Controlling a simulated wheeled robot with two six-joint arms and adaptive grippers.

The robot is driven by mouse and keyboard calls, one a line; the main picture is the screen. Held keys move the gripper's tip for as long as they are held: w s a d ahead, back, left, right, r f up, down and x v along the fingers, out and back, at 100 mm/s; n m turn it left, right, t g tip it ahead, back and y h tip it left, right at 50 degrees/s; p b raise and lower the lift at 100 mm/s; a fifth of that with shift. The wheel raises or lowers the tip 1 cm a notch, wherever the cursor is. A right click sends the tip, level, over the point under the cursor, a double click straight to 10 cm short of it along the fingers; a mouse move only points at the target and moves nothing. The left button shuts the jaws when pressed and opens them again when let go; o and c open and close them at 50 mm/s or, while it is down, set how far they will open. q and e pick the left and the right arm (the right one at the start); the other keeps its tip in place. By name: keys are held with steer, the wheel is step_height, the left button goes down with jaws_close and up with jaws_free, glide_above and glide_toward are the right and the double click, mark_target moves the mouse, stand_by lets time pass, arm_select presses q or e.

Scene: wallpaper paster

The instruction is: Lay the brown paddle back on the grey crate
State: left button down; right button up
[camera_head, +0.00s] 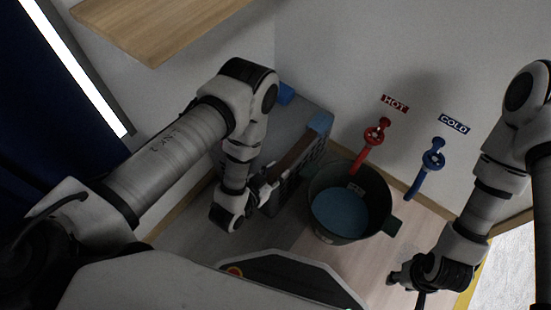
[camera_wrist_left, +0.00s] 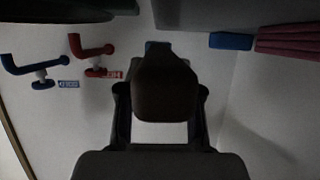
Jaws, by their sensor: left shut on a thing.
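The brown paddle (camera_head: 296,153) is held by my left gripper (camera_head: 262,190), over the right side of the grey crate (camera_head: 288,122) in the head view. I cannot tell whether the paddle touches the crate. In the left wrist view the dark brown paddle (camera_wrist_left: 165,88) stands between the two fingers of my left gripper (camera_wrist_left: 162,108), which is shut on it. My left arm hides part of the crate. My right gripper (camera_head: 396,279) is low at the right, apart from the paddle and crate; its fingers are too small and dark to read.
A dark bucket (camera_head: 326,225) with blue content (camera_head: 340,212) stands right of the crate. A red HOT tap (camera_head: 375,135) and a blue COLD tap (camera_head: 433,160) are on the wall behind. A wooden shelf (camera_head: 160,25) juts out at upper left. A small blue object (camera_head: 286,93) is at the crate's back.

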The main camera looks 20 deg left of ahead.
arm_select(q)
steer(key=b, duration=0.2)
glide_above(273, 159)
steer(key=s, duration=0.2)
steer(key=shift+s+d+f, duration=0.2)
steer(key=shift+d+f, duration=0.15)
steer(key=shift+d, duration=0.05)
steer(key=f, duration=0.1)
steer(key=w+f+b, duration=0.1)
steer(key=f, duration=0.1)
steer(key=shift+a+f, duration=0.15)
steer(key=shift+a, duration=0.05)
steer(key=shift+s, duration=0.1)
steer(key=c, duration=0.8)
jaws_free()
steer(key=shift+o, duration=0.2)
